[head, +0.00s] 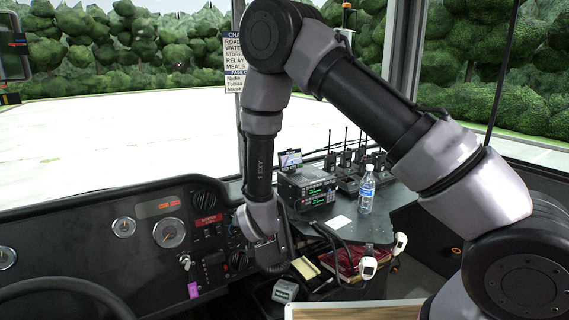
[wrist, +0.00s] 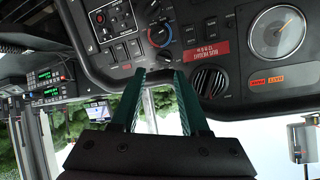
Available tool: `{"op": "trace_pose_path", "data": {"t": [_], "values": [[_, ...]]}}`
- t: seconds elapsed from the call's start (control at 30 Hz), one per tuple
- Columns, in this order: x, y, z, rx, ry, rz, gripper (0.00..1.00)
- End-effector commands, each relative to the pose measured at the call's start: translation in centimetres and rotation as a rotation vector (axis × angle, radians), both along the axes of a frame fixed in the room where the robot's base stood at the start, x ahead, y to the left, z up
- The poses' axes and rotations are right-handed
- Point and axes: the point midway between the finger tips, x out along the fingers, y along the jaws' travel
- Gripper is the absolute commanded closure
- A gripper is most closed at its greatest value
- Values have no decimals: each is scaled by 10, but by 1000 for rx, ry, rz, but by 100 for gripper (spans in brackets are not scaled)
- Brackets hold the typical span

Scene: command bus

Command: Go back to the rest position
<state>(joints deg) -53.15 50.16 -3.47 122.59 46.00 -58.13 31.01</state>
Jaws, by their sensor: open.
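My gripper (wrist: 160,75) shows in the wrist view with two green fingers apart and nothing between them. Its tips are in front of the black dashboard (wrist: 225,98), close to the knobs and the round air vent. The wrist view is upside down. In the head view my arm rises from the lower right, bends at the top and hangs down in front of the dashboard (head: 90,235). There its wrist is beside the switch panel, and the fingers cannot be made out.
Right of my forearm stand a radio unit (head: 308,190), several handheld radios (head: 345,158) and a water bottle (head: 366,190) on a dark shelf. Cables and a red book (head: 345,262) lie below. A steering wheel (head: 60,290) is at lower left. A paper sign (head: 235,62) hangs by the windscreen post.

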Motion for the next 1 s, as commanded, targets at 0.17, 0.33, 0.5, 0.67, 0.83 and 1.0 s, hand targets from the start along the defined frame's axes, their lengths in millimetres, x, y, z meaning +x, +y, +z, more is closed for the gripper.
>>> {"op": "trace_pose_path", "data": {"t": [0.17,0.33,0.5,0.67,0.83,1.0], "values": [[35,-45,89,73,94,-85,55],[45,-98,166,121,173,-130,55],[34,-157,235,154,236,-161,55],[6,-215,292,170,283,-184,55],[-42,-274,339,169,324,-210,55],[-104,-324,372,157,357,-246,55]]}}
